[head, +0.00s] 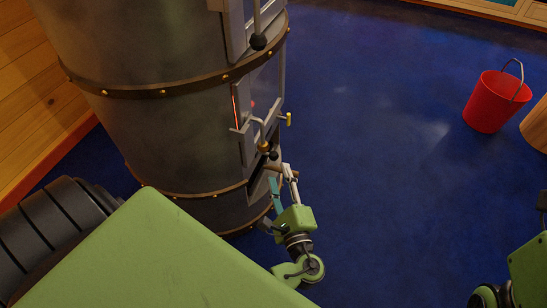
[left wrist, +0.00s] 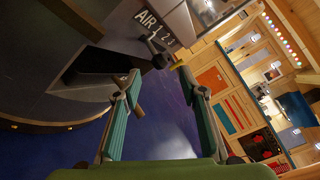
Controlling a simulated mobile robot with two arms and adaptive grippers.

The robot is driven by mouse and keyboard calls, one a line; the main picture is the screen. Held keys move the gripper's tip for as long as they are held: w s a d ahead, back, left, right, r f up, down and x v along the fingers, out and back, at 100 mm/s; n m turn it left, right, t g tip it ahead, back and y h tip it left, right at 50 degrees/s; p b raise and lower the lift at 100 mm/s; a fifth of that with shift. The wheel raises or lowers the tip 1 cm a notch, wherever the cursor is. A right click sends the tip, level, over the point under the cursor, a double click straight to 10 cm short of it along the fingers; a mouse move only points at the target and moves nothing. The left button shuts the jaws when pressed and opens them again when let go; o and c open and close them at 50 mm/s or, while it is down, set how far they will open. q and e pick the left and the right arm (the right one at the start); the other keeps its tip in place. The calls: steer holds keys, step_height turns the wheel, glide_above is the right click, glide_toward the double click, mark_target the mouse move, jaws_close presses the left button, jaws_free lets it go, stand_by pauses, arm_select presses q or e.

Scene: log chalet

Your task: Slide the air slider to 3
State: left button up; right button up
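The air slider's plate (left wrist: 158,29), marked AIR 1 2 3, is at the top of the left wrist view, on the stove's front. A black knob (left wrist: 160,61) on a short stem stands just below the numbers, near the 1; its exact setting is unclear. The knob also shows low on the stove front in the head view (head: 273,155). My left gripper (left wrist: 160,77) is open, its fingers apart on either side of the knob; it also shows in the head view (head: 283,170). Contact cannot be told. My right arm shows at lower right, its fingers out of view.
The dark riveted stove (head: 150,95) fills the left of the head view. A brass-ended door handle (head: 264,146) is close above the gripper. A red bucket (head: 492,103) stands at far right beside a wooden object. The blue floor between is clear.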

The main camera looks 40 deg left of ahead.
mark_target(274, 160)
arm_select(q)
steer(key=b+x, duration=0.2)
steer(key=x, duration=0.6)
steer(key=shift+w+a, duration=0.2)
jaws_close()
